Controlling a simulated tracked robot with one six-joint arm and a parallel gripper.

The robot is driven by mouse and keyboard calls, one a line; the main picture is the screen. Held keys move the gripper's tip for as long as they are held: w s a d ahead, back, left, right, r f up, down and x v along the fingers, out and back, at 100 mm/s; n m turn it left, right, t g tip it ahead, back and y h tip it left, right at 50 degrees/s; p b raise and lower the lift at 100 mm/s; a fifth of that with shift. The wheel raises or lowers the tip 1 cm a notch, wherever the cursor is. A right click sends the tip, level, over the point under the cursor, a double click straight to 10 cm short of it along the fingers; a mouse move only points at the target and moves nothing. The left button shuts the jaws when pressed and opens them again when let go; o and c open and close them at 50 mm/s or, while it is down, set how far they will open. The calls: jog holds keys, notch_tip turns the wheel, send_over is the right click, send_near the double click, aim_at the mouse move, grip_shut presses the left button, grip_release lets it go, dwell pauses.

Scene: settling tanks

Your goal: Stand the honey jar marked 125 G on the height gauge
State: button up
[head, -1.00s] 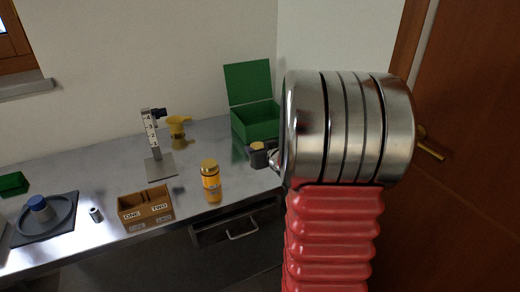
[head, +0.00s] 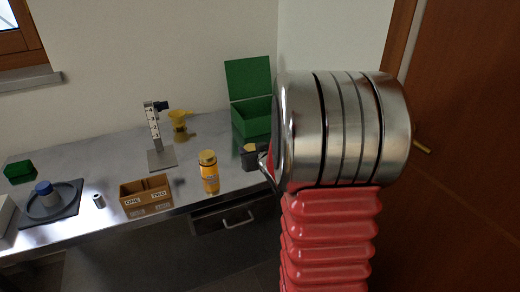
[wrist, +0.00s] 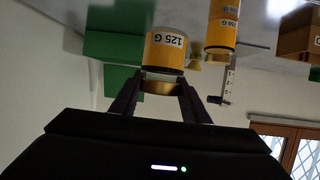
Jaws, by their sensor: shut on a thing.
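The honey jar marked 125 G (wrist: 165,53) is short and amber with a gold lid. It shows upside down in the wrist view, its label readable. My gripper (wrist: 161,84) is shut on it at the lid end. In the head view my gripper (head: 250,154) shows as a dark shape beside my arm, with the jar mostly hidden. I cannot tell whether the jar touches the bench. The height gauge (head: 154,127), an upright numbered scale on a flat grey base, stands left of my gripper. Its scale also shows in the wrist view (wrist: 229,82).
A taller amber jar (head: 209,172) stands between gauge and gripper, nearer the front edge. An open green box (head: 251,118) is behind the gripper. A yellow funnel-like thing (head: 179,121) stands behind the gauge. A two-compartment wooden box (head: 146,196) sits at the front edge.

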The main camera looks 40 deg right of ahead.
jog(key=w+a+f+n+y, duration=0.2)
jog(key=w+a, duration=0.1)
jog(key=a, duration=1.3)
jog(key=w+a+f+n+y, duration=0.1)
jog(key=w+a+n+y, duration=0.1)
jog(key=a, duration=1.4)
jog(key=shift+w+a+f+t+y, duration=0.3)
jog(key=shift+w+a+f+t, duration=0.1)
jog(key=shift+w, duration=0.3)
jog(key=shift+d, duration=0.2)
